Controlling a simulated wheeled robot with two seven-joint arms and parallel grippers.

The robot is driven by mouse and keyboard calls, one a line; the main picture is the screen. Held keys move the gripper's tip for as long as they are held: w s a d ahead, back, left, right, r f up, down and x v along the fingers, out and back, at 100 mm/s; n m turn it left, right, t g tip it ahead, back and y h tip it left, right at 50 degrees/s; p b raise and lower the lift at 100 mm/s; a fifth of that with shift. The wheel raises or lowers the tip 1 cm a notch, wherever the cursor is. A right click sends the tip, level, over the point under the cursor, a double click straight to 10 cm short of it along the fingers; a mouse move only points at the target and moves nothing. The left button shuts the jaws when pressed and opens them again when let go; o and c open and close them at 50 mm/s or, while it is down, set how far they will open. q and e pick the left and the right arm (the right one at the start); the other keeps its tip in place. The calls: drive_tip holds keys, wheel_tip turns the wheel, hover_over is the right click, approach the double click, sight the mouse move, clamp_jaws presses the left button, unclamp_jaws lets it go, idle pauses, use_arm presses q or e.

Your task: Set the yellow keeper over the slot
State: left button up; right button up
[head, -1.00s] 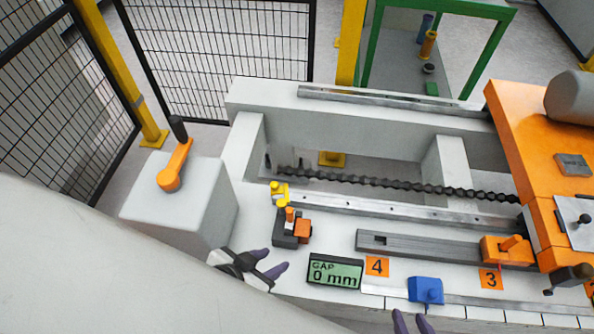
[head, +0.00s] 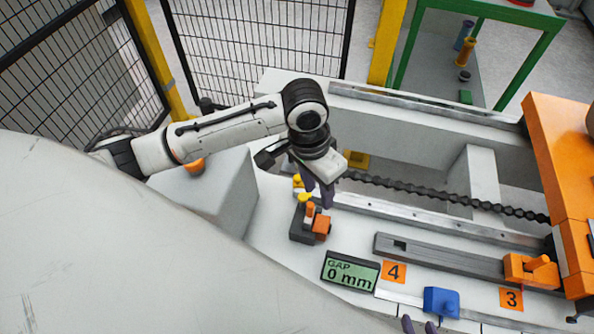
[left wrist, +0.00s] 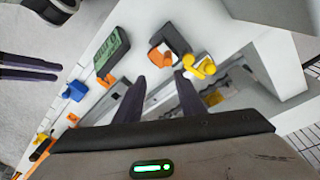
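The yellow keeper (head: 304,197) is a small knobbed piece beside a dark block with orange parts (head: 303,227), on the bench near its left end. It also shows in the left wrist view (left wrist: 201,68), just beyond and right of one fingertip. My left gripper (head: 318,196) is open and empty, pointing down above and slightly right of the keeper; its two fingers are apart in the left wrist view (left wrist: 160,78). A dark square slot (head: 399,245) shows in the long grey bar. My right gripper (head: 418,326) shows only its fingertips at the bottom edge, apart and empty.
A GAP display reading 0 mm (head: 350,271) and a blue block (head: 441,302) stand along the front. An orange clamp (head: 531,270) sits on the bar's right end. An orange carriage (head: 560,160) stands at right.

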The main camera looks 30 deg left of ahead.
sight(297, 177)
use_arm(q)
drive_tip(key=w+a+r+n+y, duration=0.1)
drive_tip(key=w+a+r+n, duration=0.2)
drive_tip(key=w+a+r, duration=0.35)
drive_tip(key=shift+g, duration=0.4)
drive_tip(key=f, duration=0.4)
drive_tip(key=s+a+f+b, duration=0.1)
drive_tip(key=f, duration=0.3)
drive_tip(key=f+b, duration=0.1)
drive_tip(key=f, duration=0.3)
drive_tip(key=shift+s+a, duration=0.2)
drive_tip(key=shift+s, duration=0.15)
clamp_jaws()
